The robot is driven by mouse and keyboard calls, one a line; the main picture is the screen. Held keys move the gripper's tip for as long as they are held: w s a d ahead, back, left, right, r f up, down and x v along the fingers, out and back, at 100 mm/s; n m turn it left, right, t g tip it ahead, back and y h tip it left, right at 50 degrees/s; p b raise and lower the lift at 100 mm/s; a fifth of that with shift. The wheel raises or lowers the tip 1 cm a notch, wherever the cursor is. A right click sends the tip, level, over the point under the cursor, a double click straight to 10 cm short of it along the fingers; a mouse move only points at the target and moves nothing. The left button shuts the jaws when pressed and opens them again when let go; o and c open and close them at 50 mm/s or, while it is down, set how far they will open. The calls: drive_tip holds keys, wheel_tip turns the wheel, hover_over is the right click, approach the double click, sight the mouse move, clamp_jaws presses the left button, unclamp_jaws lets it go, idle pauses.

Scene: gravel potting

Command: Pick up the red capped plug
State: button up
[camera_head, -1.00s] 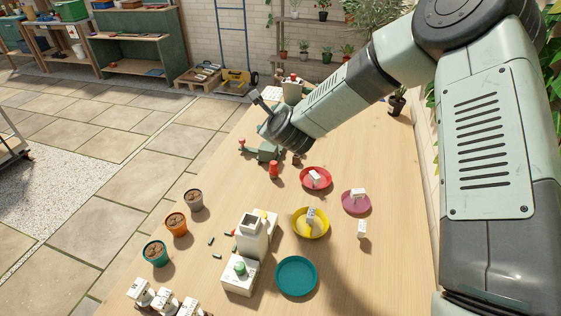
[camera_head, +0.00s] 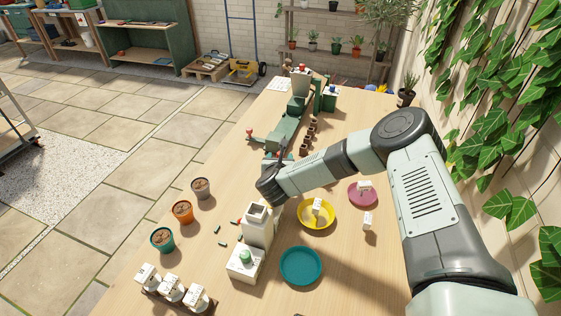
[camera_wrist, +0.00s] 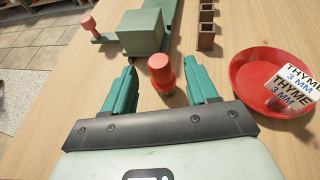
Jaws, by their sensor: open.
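The red capped plug (camera_wrist: 161,72) stands upright on the wooden table in the wrist view, with a round cap and a slightly darker body. My gripper (camera_wrist: 159,82) is open, its two teal fingers to the left and right of the plug, with visible gaps on both sides. The plug's lower part shows between the fingers; whether it lies fully within their reach I cannot tell. In the head view, my arm's end hides the plug and the fingers.
A red saucer (camera_wrist: 242,82) with a THYME 3 MM block is close right of the gripper. A green press (camera_wrist: 142,32) with a red-knobbed lever (camera_wrist: 89,24) lies beyond. A white dispenser (camera_head: 257,228), yellow saucer (camera_head: 329,222) and teal saucer (camera_head: 301,266) stand nearer in the head view.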

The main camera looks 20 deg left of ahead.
drive_tip(key=shift+x, duration=2.6)
drive_tip(key=shift+f, duration=0.1)
drive_tip(key=c, duration=1)
drive_tip(key=shift+c, duration=0.2)
